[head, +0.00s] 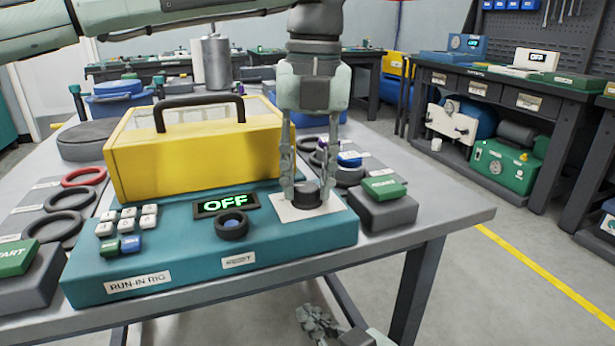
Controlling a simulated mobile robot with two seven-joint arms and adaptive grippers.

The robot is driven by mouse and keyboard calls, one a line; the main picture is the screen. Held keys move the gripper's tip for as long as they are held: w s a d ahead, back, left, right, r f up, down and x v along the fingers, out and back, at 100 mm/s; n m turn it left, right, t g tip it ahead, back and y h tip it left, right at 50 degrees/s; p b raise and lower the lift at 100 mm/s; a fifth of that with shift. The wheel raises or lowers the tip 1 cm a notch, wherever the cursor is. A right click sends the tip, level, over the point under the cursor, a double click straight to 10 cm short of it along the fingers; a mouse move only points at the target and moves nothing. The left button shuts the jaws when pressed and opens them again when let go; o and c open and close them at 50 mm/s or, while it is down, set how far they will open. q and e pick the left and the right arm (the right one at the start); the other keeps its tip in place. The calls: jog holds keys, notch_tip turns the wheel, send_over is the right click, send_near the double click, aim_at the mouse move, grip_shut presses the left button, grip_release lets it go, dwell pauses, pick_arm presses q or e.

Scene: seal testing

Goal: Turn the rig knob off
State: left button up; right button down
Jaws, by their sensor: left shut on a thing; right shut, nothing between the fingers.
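The run-in rig (190,262) is a teal box on the grey table, labelled RUN-IN RIG. Its small display (226,205) reads OFF in green. The black rig knob (306,194) sits on a pale square plate at the rig's right end. My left gripper (305,190) points straight down over it, shut on the knob with a finger on either side. The fingertips partly cover the knob, and I cannot make out a pointer mark. My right gripper (318,322) is low, below the table's front edge, shut and empty.
A yellow case with a black handle (195,148) stands on the rig behind the display. White, green and blue keys (126,222) and a black ring (231,224) are on the rig. Grey boxes with green START buttons (382,188) flank it. Seal rings (72,198) lie left.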

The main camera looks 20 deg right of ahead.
aim_at(312, 187)
dwell(0.3)
pick_arm(q)
jog(key=o, duration=1.2)
jog(key=shift+c, duration=0.2)
jog(key=shift+r, duration=0.1)
notch_tip(312, 187, up, 12)
jog(key=shift+d, duration=0.25)
jog(key=shift+s, duration=0.1)
